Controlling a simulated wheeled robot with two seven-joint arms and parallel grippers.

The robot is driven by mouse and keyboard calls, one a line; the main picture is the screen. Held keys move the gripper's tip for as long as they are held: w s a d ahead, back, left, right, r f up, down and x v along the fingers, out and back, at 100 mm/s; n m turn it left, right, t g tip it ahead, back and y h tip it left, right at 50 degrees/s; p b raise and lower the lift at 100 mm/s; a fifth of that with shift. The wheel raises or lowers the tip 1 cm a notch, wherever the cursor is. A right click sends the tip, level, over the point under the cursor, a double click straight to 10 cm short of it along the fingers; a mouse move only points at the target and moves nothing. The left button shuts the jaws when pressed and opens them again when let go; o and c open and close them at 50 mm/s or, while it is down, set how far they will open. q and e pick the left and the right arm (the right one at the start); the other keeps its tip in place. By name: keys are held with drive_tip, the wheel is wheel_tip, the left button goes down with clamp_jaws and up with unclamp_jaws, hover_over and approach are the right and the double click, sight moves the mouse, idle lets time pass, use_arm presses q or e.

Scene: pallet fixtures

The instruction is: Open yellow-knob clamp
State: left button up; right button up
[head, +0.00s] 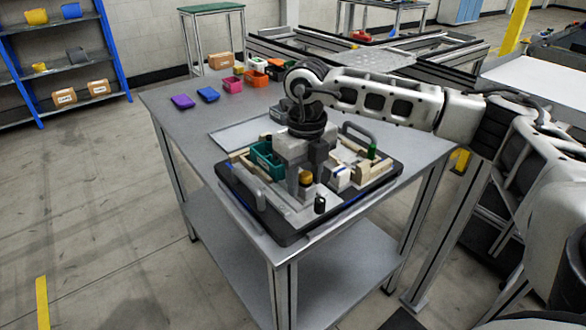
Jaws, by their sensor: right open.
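The yellow knob (306,179) of a clamp shows on the pallet (276,232), a dark-edged plate with handles on the grey table. My right gripper (305,170) points down over the pallet, with its fingers open around or just behind the yellow knob. I cannot tell whether they touch it. The gripper hides part of the clamp, so its lever position is unclear. A green knob (371,150) stands at the pallet's right side and a black knob (320,204) near its front. My left gripper is not in view.
A teal bin (262,162) sits on the pallet left of my gripper, close to it. A white block (340,178) is just right. The table's left part (185,135) is clear.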

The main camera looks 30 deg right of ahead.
drive_tip(key=shift+r+p, duration=2.8)
drive_tip(key=shift+r, duration=1.2)
drive_tip(key=shift+f, duration=0.1)
